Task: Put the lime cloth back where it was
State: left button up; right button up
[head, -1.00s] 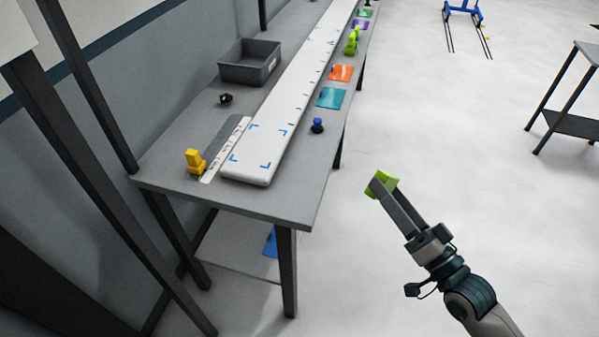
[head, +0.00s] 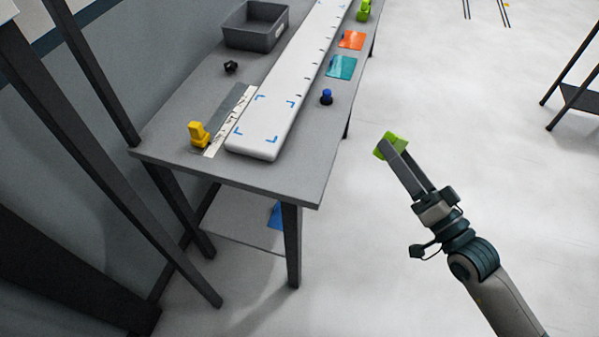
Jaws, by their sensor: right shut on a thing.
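The lime cloth (head: 396,136) is a small bright green piece at the tips of my right gripper (head: 389,147). The gripper is shut on it and holds it out over the open floor, to the right of the table and apart from it. The grey table (head: 300,185) carries a long white board (head: 262,132) with blue corner marks. A teal cloth (head: 341,67) and an orange cloth (head: 352,40) lie flat along the board's right side. My left gripper is not in view.
A grey bin (head: 252,38), a black knob (head: 231,67), a yellow object (head: 199,134), a blue-topped knob (head: 326,97) and a lime-green object (head: 363,11) stand on the table. Blue material (head: 275,215) lies on the lower shelf. The floor at right is clear up to a dark stand (head: 580,97).

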jog(key=w+a+f+n+g+h+b, duration=0.2)
jog(key=a+n+g+b, duration=0.15)
jog(key=a+g, duration=0.4)
jog(key=w+a+f+n+g+h+b, duration=0.15)
jog(key=a+n+g, duration=0.3)
jog(key=a, duration=0.65)
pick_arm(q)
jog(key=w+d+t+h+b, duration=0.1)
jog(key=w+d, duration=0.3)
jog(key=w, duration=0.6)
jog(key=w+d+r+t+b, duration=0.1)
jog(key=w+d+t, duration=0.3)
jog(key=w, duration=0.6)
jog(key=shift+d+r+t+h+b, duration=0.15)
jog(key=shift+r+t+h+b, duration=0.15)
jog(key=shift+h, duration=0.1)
pick_arm(e)
jog(key=d+g+h, duration=0.2)
jog(key=d+h, duration=0.3)
jog(key=d, duration=0.4)
jog(key=shift+s+d+r, duration=0.2)
jog(key=shift+s+r, duration=0.1)
jog(key=shift+s, duration=0.1)
